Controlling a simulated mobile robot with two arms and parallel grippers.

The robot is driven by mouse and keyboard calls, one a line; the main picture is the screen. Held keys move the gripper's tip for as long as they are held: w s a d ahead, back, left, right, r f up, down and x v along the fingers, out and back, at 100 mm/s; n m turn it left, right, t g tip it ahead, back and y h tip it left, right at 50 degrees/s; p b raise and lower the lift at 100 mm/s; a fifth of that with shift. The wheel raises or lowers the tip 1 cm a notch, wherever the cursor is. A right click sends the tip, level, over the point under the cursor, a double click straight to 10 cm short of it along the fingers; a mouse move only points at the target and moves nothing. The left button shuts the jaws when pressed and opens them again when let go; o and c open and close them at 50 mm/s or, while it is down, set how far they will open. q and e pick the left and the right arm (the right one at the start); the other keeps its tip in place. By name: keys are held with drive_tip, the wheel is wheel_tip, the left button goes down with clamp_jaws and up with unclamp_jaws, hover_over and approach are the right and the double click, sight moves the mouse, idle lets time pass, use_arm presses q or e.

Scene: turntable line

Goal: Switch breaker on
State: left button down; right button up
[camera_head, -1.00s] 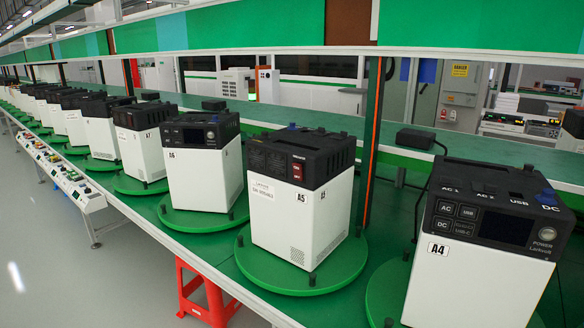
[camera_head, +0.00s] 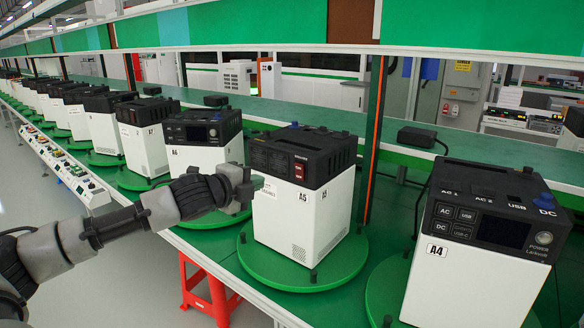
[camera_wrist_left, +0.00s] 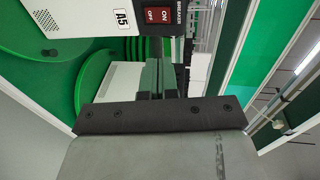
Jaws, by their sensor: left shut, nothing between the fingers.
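The breaker is a red rocker switch (camera_head: 298,170) on the black top section of the unit marked A5 (camera_head: 302,222). In the left wrist view the red switch (camera_wrist_left: 158,15) shows ON and OFF lettering beside the word BREAKER, at the top edge. My left gripper (camera_head: 257,183) is shut and empty, in front of the A5 unit and left of the switch. Its closed fingers (camera_wrist_left: 158,78) point toward the unit, apart from the switch in the wrist view. The head view does not show whether they touch the unit. My right gripper is not in view.
A5 stands on a round green turntable (camera_head: 285,276). The A4 unit (camera_head: 462,275) is to the right and the A6 unit (camera_head: 203,155) to the left, with several more units beyond. A dark post with an orange stripe (camera_head: 373,145) rises behind A5. A red stool (camera_head: 207,293) stands below the line.

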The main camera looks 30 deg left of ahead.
use_arm(q)
drive_tip(key=shift+w, duration=0.15)
drive_tip(key=p, duration=0.6)
approach(298, 167)
drive_tip(key=x, duration=0.5)
drive_tip(key=shift+w+f, duration=0.1)
drive_tip(key=shift+w, duration=0.25)
drive_tip(key=shift+x, duration=0.85)
